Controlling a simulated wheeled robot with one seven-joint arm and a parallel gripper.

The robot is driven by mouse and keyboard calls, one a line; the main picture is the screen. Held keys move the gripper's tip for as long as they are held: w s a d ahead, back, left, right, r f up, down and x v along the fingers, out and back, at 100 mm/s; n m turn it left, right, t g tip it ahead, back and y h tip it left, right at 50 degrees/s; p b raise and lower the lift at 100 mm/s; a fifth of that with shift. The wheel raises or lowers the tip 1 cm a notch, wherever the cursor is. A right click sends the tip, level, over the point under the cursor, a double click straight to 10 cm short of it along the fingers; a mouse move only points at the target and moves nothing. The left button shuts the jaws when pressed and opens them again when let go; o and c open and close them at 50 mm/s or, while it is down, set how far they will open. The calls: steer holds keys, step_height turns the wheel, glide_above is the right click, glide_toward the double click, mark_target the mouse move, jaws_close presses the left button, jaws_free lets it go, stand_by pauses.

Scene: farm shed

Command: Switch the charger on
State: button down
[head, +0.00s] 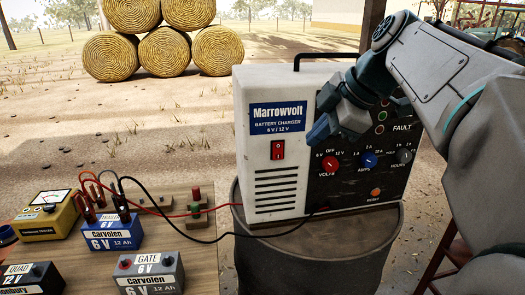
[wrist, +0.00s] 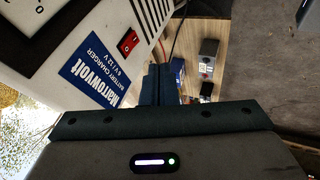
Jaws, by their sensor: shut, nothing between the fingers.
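The white battery charger (head: 272,185), labelled Marrowvolt, stands upright on a barrel. Its red rocker switch (head: 277,150) is on the left face below the blue label; it also shows in the wrist view (wrist: 129,42). I cannot tell which side of the switch is pressed. The dark panel on the right has the red volts knob (head: 330,164), the blue amps knob (head: 368,160) and a grey hours knob (head: 404,156). My gripper (head: 318,130) is shut and empty, to the right of the switch and apart from it; its fingers show in the wrist view (wrist: 160,82). My arm hides part of the panel.
A wooden table (head: 200,256) at left holds a blue battery (head: 115,232), a grey battery (head: 150,272) and a yellow meter (head: 47,216). Red and black cables cross to the charger. The barrel (head: 312,262) supports the charger. Hay bales (head: 165,45) stand far behind.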

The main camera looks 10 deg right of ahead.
mark_target(278, 151)
steer(key=w+a+f, duration=0.3)
steer(key=w+f, duration=0.5)
steer(key=shift+w+a+f+p, duration=0.25)
steer(key=shift+a+f+p, duration=0.05)
steer(key=shift+f+p, duration=0.05)
stand_by(0.5)
steer(key=shift+w+t+b, duration=0.2)
steer(key=shift+t+b, duration=0.1)
steer(key=shift+b, duration=0.75)
